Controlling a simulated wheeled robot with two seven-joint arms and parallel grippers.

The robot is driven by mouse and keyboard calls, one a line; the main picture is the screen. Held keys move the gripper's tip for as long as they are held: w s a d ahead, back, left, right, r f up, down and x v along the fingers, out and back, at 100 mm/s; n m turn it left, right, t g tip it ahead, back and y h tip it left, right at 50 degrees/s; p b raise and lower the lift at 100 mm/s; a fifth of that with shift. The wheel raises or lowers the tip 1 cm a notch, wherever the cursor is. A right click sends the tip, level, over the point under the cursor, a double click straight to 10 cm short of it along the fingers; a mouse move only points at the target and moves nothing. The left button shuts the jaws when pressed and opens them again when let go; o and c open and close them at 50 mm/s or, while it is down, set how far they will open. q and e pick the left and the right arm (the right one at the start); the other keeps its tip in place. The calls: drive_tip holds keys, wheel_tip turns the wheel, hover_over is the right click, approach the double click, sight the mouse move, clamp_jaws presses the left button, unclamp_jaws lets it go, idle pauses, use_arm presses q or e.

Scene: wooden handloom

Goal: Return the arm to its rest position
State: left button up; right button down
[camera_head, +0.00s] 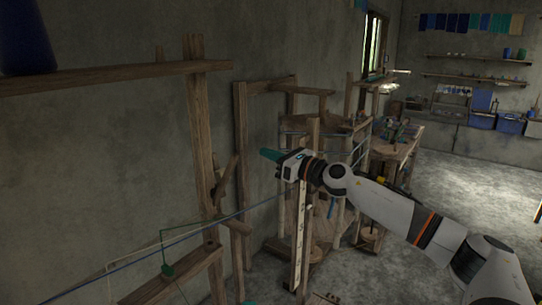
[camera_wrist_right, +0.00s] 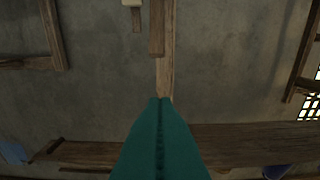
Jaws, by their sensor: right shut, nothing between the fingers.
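My right gripper (camera_head: 268,155) is in the head view, at the end of my white and grey right arm that comes in from the lower right. Its teal fingers point left, in front of the wooden loom frame (camera_head: 240,130). In the right wrist view the two teal fingers (camera_wrist_right: 159,104) are pressed together along a dark seam, with nothing between them. Beyond the fingertips are a wooden post (camera_wrist_right: 165,75) and the grey wall. My left gripper is not in view.
A blue thread (camera_head: 215,221) runs slantwise below the gripper, with a small green piece (camera_head: 168,271) near its lower left. A wooden post with a pale marked strip (camera_head: 300,235) stands just under my wrist. Bare floor (camera_head: 450,180) lies to the right.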

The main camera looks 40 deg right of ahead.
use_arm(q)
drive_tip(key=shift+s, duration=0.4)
use_arm(e)
drive_tip(key=shift+s+d+r, duration=0.1)
drive_tip(key=shift+s+r, duration=0.05)
drive_tip(key=shift+s, duration=0.1)
